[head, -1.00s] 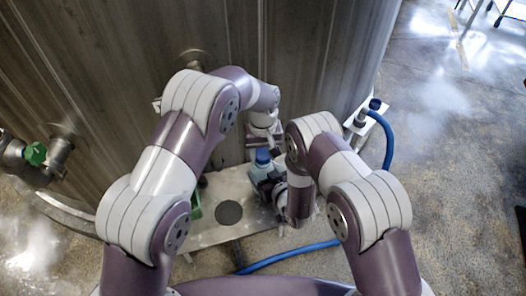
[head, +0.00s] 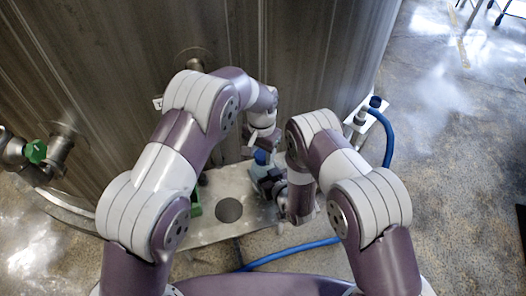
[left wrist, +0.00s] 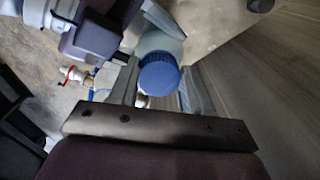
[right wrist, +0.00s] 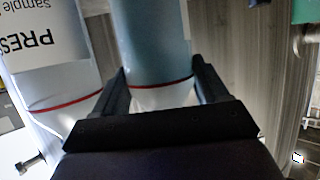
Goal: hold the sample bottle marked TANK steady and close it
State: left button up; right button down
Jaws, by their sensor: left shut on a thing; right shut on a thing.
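The sample bottle (head: 268,172) is pale teal with a blue cap (head: 260,157) at its top, close to the tank wall. My left gripper (head: 262,148) is shut on the blue cap from above; in the left wrist view the cap (left wrist: 158,74) sits between its fingers, over the bottle (left wrist: 160,40). My right gripper (head: 268,185) is shut on the bottle's body. In the right wrist view the teal bottle (right wrist: 152,45) stands between the fingers, with a red line around it. Its marking is not readable, and I cannot tell how far the cap is seated.
A second bottle (right wrist: 40,75) with a label reading PRES is beside the held one in the right wrist view. The metal shelf (head: 215,232) has a dark round patch. A green object (head: 196,205), green valve handle (head: 36,152) and blue hose (head: 388,140) are nearby.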

pick_arm(q)
jog(key=m, duration=0.4)
jog(key=shift+w+a, duration=0.1)
jog(key=m, duration=0.4)
jog(key=shift+w, duration=0.1)
jog(key=m, duration=0.4)
jog(key=shift+w+m, duration=0.15)
jog(key=shift+m, duration=0.25)
jog(key=m, duration=0.3)
jog(key=shift+m, duration=0.4)
jog(key=m, duration=0.3)
jog(key=shift+w+m, duration=0.15)
jog(key=shift+m, duration=0.15)
jog(key=m, duration=0.3)
jog(key=shift+m, duration=0.4)
jog(key=m, duration=0.6)
jog(key=shift+w+d, duration=0.15)
jog(key=shift+d, duration=0.2)
jog(key=m, duration=0.2)
jog(key=shift+d+m, duration=0.1)
jog(key=shift+m, duration=0.2)
